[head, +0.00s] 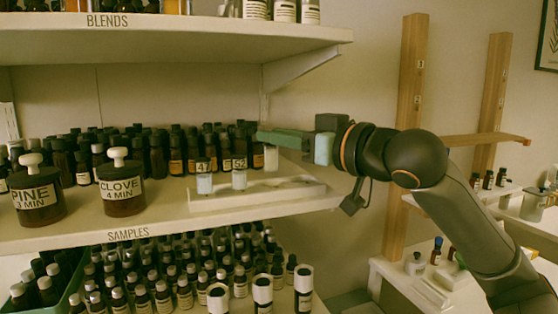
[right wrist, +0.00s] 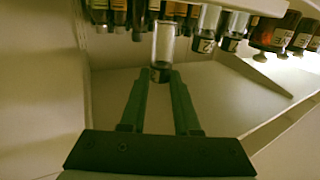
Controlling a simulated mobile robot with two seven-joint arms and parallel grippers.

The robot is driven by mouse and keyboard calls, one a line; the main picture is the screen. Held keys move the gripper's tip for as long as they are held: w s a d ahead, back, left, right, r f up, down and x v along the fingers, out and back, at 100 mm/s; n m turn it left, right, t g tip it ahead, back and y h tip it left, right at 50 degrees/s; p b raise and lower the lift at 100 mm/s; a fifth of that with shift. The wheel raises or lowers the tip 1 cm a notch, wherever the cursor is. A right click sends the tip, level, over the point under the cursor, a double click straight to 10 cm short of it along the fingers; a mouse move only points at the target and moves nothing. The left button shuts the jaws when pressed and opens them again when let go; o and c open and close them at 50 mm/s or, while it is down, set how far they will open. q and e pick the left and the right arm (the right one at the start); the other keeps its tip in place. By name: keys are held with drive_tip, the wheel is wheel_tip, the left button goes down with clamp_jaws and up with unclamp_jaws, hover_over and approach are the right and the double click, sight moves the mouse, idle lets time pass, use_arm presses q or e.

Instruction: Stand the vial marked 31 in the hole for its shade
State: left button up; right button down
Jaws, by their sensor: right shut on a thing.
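My right gripper (head: 268,137) comes in from the right, its green fingers shut on the upper end of a pale vial (head: 271,158). In the right wrist view this vial (right wrist: 164,45) is clear with a dark end between the fingertips (right wrist: 160,78). Its number is not readable. It hangs upright at the white rack (head: 300,192); whether its foot is in a hole I cannot tell. A vial marked 47 (head: 204,183) and a vial marked 52 (head: 239,179) stand in the rack to its left, with pale lower parts. My left gripper is not in view.
Rows of dark bottles (head: 175,150) stand close behind the rack. Pine (head: 38,200) and clove (head: 121,195) jars stand to the left. The upper shelf (head: 180,40) hangs above; crowded samples (head: 180,280) stand below. The shelf's right end is clear.

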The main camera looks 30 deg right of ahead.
sight(276, 155)
drive_tip(key=shift+f+b, duration=0.4)
drive_tip(key=shift+f, duration=1.15)
drive_tip(key=shift+f, duration=0.15)
drive_tip(key=c, duration=0.6)
unclamp_jaws()
drive_tip(key=shift+c, duration=0.2)
drive_tip(key=shift+r, duration=0.3)
drive_tip(key=b+v, duration=0.8)
drive_tip(key=v, duration=0.4)
